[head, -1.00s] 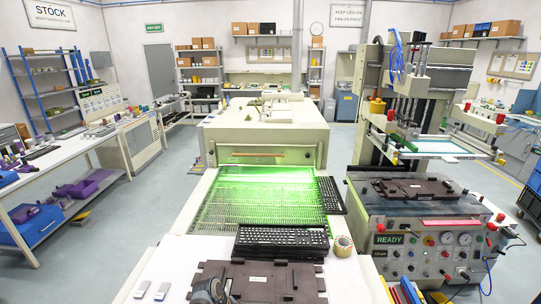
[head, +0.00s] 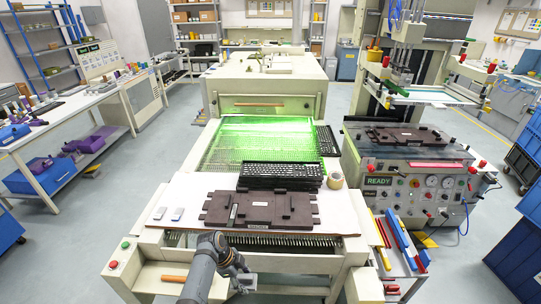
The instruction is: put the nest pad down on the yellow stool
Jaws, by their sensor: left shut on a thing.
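My left gripper (head: 240,279) is in front of the near end of the long machine, below the white tabletop edge. It is shut on a small grey piece (head: 246,284), which I take to be the nest pad; the fingers hide part of it. Two similar small light pieces (head: 169,213) lie on the left of the white tabletop. I cannot make out a yellow stool for certain; a low yellow thing (head: 425,240) is on the floor beside the printing press, partly hidden. My right gripper is not in view.
A printing press (head: 410,190) stands right, coloured bars (head: 398,240) nearer. Open floor (head: 75,250) lies left.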

